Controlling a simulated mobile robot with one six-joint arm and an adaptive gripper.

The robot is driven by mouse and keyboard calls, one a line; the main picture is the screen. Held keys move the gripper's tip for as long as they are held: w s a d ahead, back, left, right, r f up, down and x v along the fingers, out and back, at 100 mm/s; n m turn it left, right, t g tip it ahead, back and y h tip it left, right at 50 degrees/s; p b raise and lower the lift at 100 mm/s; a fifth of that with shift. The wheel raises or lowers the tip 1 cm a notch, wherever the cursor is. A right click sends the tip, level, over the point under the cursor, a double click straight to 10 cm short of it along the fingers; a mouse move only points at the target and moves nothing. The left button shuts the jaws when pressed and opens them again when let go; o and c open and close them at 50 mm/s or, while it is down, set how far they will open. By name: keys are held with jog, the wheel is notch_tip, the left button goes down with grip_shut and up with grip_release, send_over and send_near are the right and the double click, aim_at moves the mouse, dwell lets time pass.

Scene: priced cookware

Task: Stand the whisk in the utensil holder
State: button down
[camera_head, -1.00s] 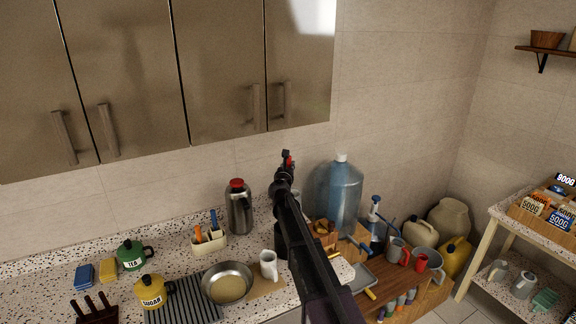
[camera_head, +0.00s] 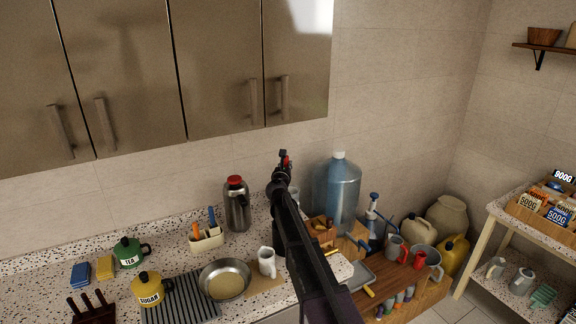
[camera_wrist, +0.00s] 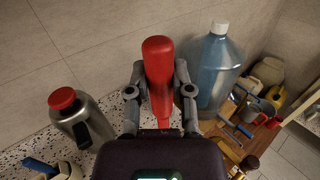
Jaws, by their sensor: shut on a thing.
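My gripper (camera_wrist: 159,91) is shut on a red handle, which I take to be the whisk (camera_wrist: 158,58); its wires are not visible. The handle stands up between the two fingers in the wrist view. In the head view my gripper (camera_head: 284,160) is above the counter, before the wall, with a bit of red at its tip. A cream holder (camera_head: 208,243) with blue and orange handles stands on the counter, left of my arm. I cannot tell whether it is the utensil holder. A dark upright shape (camera_head: 278,236) is partly hidden behind my arm.
A steel flask (camera_head: 237,207) with a red lid stands between the cream holder and my arm. A white jug (camera_head: 267,262) and a pan (camera_head: 225,280) are in front. A large blue bottle (camera_head: 338,190) stands right of my arm. Cupboards (camera_head: 220,70) hang above.

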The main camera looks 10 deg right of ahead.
jog(key=shift+f+b, duration=6.95)
jog(key=shift+f, duration=0.25)
jog(key=shift+c, duration=2.2)
grip_release()
jog(key=shift+s, duration=0.15)
jog(key=v, duration=1.1)
jog(key=shift+s, duration=0.35)
jog(key=shift+a, duration=0.1)
